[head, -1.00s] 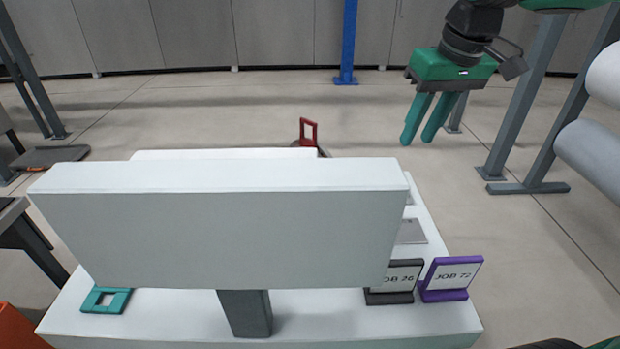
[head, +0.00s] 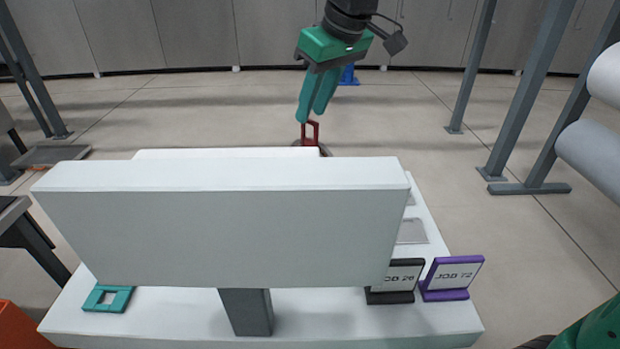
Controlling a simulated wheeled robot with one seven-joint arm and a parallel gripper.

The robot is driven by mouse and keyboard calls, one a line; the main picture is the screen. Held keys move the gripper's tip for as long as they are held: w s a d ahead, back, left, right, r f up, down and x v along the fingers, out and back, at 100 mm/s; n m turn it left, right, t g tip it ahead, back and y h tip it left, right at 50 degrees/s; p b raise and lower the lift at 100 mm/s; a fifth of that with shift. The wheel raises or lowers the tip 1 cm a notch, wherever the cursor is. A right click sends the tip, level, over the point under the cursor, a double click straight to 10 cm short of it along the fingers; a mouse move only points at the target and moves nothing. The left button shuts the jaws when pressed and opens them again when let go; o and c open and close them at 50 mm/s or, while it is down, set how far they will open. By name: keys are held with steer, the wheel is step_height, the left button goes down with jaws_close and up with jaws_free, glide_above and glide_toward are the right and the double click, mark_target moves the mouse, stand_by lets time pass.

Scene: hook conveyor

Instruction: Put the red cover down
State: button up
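The red cover (head: 314,129) shows only as a red loop handle rising behind the white panel, with a bit of dark rim at its foot. The rest of it is hidden by the panel. My gripper (head: 310,116) hangs with its two teal fingers pointing down at the handle's top left. The fingers look close together and overlap the handle's upper left edge in the picture. I cannot tell whether they touch it, or whether a gap is left between them.
A large white panel (head: 220,235) on a dark post stands on a white table (head: 180,315) and blocks the view behind it.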

mark_target(310, 121)
steer(key=shift+d+x, duration=0.2)
steer(key=shift+x, duration=2)
steer(key=shift+s+f, duration=0.15)
steer(key=shift+s, duration=0.05)
jaws_close()
